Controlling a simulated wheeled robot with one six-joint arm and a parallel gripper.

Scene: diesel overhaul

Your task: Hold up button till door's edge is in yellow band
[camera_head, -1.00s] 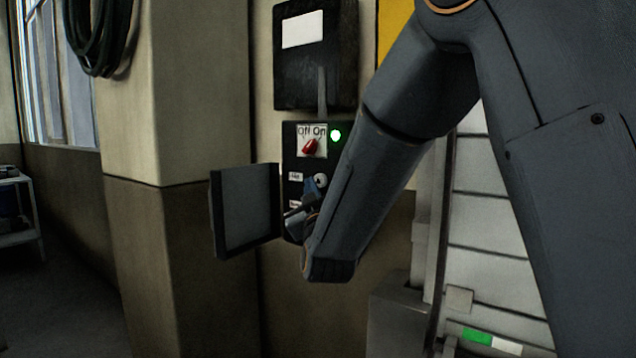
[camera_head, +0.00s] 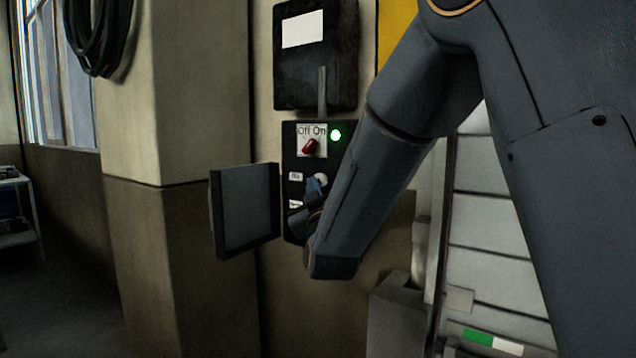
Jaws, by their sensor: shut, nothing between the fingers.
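The control box (camera_head: 290,150) on the wall has its cover (camera_head: 246,208) swung open to the left. Its red switch (camera_head: 310,146) sits under the "Off On" label, and a green lamp (camera_head: 336,135) glows beside it. A pale round button (camera_head: 321,179) shows lower down, next to a small white label. My gripper (camera_head: 314,187) is shut and empty, with its tip at or just in front of this button; I cannot tell whether it presses it. A lower label is partly hidden by my gripper. The slatted door (camera_head: 490,210) is at the right, partly behind my arm; its edge is not clearly visible.
A dark box (camera_head: 316,75) hangs above the control box. A yellow patch (camera_head: 394,28) shows behind my arm. A grey block (camera_head: 395,315) stands by the door's frame. A green and white strip (camera_head: 492,341) is low on the door. A wall pillar (camera_head: 160,100) juts out at left.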

